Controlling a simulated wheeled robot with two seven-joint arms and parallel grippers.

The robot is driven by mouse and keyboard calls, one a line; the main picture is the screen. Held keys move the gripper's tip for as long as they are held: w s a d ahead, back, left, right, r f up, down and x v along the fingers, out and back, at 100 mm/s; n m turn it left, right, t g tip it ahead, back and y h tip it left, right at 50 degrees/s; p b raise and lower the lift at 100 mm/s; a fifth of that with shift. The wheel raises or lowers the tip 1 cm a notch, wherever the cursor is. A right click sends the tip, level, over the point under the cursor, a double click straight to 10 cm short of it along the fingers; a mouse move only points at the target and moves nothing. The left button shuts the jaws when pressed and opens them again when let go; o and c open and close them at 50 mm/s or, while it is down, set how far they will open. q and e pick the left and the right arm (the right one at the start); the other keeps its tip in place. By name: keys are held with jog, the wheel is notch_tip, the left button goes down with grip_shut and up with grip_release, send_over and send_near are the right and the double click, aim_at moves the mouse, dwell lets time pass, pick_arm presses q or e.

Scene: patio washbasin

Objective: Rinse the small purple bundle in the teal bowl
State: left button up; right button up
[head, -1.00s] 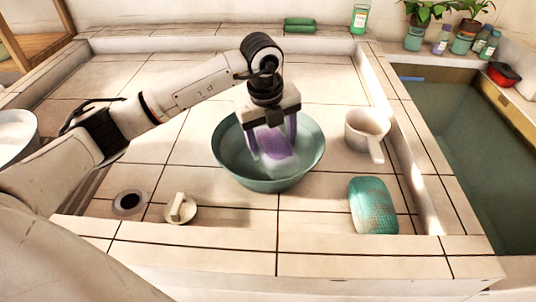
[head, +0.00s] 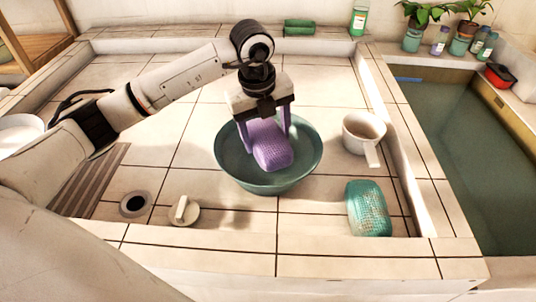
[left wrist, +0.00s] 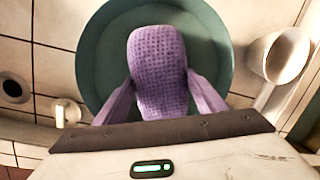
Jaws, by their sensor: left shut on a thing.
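The small purple bundle (head: 271,148) is a rounded, textured cloth bundle. My left gripper (head: 268,135) is shut on it, a purple finger on each side, and holds it above the teal bowl (head: 232,168). In the left wrist view the bundle (left wrist: 158,70) sits between the fingers, with the bowl (left wrist: 100,62) behind it. The bowl stands on the tiled counter and looks to hold water. My right gripper is not in view.
A white dipper (head: 362,134) stands right of the bowl. A larger teal bundle (head: 369,208) lies at the front right. A drain hole (head: 135,203) and a plug (head: 184,211) are at the front left. A water-filled basin (head: 445,160) is at the right.

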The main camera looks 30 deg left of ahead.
aim_at(268, 133)
pick_arm(q)
jog(key=shift+r+p, duration=0.45)
jog(key=shift+r, duration=0.5)
jog(key=shift+r+p, duration=0.5)
jog(key=shift+r, duration=0.2)
notch_tip(268, 133, up, 2)
jog(key=shift+p, duration=0.7)
jog(key=shift+r+p, duration=0.85)
jog(key=shift+r, duration=0.4)
